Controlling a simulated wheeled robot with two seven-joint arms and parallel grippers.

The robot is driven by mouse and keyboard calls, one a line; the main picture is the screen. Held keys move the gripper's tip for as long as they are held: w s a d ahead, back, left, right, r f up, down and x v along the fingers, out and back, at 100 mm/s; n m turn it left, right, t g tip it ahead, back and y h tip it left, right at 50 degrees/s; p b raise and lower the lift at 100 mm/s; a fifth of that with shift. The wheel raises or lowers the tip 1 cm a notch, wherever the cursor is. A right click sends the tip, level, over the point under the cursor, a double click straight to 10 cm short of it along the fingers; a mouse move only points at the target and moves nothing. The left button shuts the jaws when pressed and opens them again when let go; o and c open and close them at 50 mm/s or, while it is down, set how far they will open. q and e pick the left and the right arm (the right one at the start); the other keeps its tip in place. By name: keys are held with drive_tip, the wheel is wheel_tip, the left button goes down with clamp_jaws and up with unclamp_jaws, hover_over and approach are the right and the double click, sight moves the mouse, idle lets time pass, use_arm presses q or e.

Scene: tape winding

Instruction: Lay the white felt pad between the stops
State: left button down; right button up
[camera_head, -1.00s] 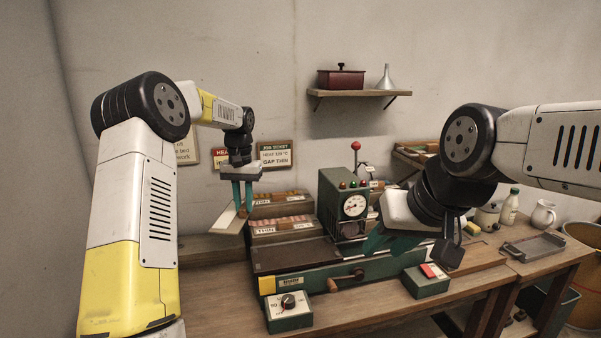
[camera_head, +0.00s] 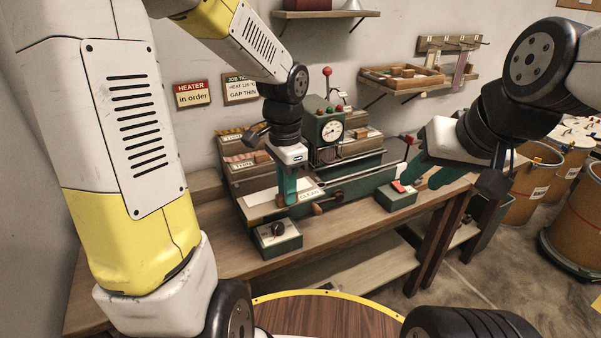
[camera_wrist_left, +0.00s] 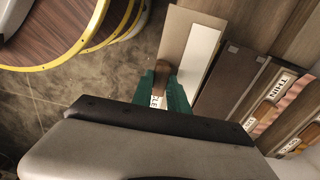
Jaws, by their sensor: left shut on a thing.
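The pad lies out to the left of the fingers, low over the left end of the green machine's bed. In the left wrist view my left gripper (camera_wrist_left: 162,88) has a brown knob between its fingers; the pad shows as a white strip (camera_wrist_left: 202,52) beside a tan strip. A "CLEAN" label (camera_head: 309,194) shows right of the fingers. Whether the pad touches the bed is unclear, and the stops cannot be made out. My right gripper (camera_head: 428,176) looks open and empty.
The machine (camera_head: 326,130) has a gauge and a red-knobbed lever. A dial box (camera_head: 278,238) and a red-button box (camera_head: 397,196) stand on the bench in front. THIN-labelled bins (camera_head: 240,160) stand behind the bed. A round table (camera_head: 325,315) is near me.

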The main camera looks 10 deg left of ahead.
use_arm(q)
drive_tip(key=shift+s+d+f, duration=0.1)
drive_tip(key=shift+s+f, duration=0.05)
drive_tip(key=shift+s, duration=0.25)
drive_tip(key=shift+m, duration=0.3)
drive_tip(key=w+a, duration=0.1)
drive_tip(key=w, duration=0.3)
drive_tip(key=w+a+f, duration=0.1)
drive_tip(key=w+a, duration=0.1)
drive_tip(key=w, duration=0.3)
drive_tip(key=w+a, duration=0.2)
drive_tip(key=w, duration=0.3)
drive_tip(key=shift+w+a+f, duration=0.1)
drive_tip(key=shift+f, duration=0.15)
drive_tip(key=shift+w+a+f, duration=0.1)
drive_tip(key=shift+w+f, duration=0.1)
drive_tip(key=shift+w, duration=0.05)
drive_tip(key=shift+f, duration=1.6)
drive_tip(key=shift+f, duration=0.3)
drive_tip(key=c, duration=1.6)
unclamp_jaws()
drive_tip(key=o, duration=0.3)
